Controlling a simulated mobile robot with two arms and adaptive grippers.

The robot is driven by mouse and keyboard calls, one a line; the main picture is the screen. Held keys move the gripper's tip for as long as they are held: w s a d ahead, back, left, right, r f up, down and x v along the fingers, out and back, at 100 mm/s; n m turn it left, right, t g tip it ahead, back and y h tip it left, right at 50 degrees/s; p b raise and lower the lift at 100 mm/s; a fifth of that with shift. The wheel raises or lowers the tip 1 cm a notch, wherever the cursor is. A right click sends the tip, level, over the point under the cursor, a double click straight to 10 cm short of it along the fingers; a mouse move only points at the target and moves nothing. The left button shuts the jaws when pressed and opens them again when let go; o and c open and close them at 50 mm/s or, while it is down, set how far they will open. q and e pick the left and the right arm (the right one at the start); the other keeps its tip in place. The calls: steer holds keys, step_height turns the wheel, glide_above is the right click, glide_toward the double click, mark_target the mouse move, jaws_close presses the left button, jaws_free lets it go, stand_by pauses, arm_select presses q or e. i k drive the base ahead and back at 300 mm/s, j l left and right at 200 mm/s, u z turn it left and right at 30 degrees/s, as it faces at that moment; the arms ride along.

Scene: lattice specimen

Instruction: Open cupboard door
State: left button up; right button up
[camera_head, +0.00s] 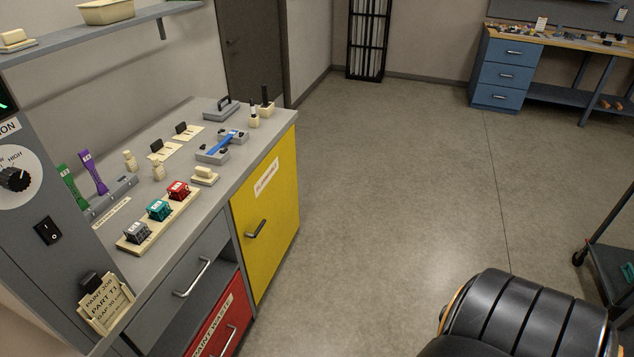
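The yellow cupboard door (275,215) is at the right end of the grey workbench and looks shut. It carries a pale label (266,177) near its top and a dark bar handle (256,229) at its left side. Neither of my grippers is in view, so nothing of mine is seen touching the door or handle. A rounded black part of my own body fills the bottom right corner.
Left of the door are a grey drawer (185,275) and a red front (222,318), each with a bar handle. The worktop (215,200) holds coloured blocks and small tools. The floor (400,190) right of the door is clear. A dark cart (603,258) stands at far right.

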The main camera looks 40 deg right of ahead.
mark_target(269, 193)
steer(key=z, duration=1.1)
